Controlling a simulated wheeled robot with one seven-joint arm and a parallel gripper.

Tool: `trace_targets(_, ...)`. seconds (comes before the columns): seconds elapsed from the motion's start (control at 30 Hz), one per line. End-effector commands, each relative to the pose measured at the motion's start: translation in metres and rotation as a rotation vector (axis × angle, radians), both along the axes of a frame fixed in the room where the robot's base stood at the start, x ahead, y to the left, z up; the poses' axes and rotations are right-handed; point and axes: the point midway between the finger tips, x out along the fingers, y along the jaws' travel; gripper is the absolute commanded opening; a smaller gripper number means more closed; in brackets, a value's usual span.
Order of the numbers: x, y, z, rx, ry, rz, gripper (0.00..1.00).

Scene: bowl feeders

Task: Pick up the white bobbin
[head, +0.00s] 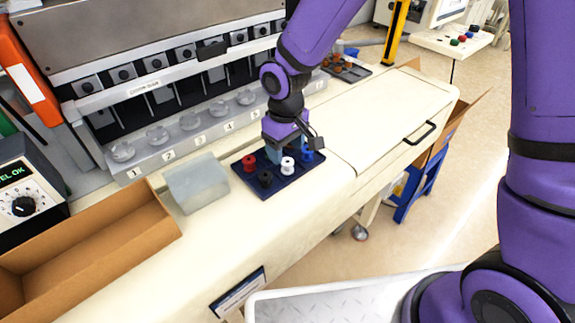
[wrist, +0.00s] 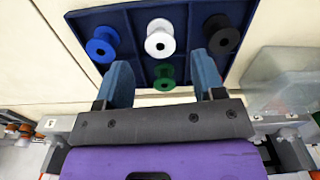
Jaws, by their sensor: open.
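The white bobbin (head: 287,166) stands upright in the dark blue tray (head: 268,190) in the head view. In the wrist view the white bobbin (wrist: 159,38) lies just beyond the fingertips, between a blue bobbin (wrist: 102,43) and a black bobbin (wrist: 221,34). A green bobbin (wrist: 164,77) shows between the fingers; it is hidden in the head view. My gripper (head: 278,155) is over the tray, close behind the white bobbin. In the wrist view my gripper (wrist: 161,60) is open, and nothing is gripped.
A red bobbin (head: 249,162) stands at the tray's left. A translucent box (head: 197,184) and a cardboard box (head: 95,240) are further left. A row of numbered feeder cups (head: 190,121) runs behind. The cream counter right of the tray is clear.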

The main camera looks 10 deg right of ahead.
Motion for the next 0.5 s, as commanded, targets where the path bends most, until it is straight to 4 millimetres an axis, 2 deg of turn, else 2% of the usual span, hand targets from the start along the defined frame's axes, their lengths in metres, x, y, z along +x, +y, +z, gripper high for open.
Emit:
trace_targets(0.2, -0.004, 0.0, -0.031, -0.001, 0.003, 0.0, 0.63)
trace_targets(0.5, -0.003, -0.001, -0.039, 0.0, 0.0, -0.001, 0.63)
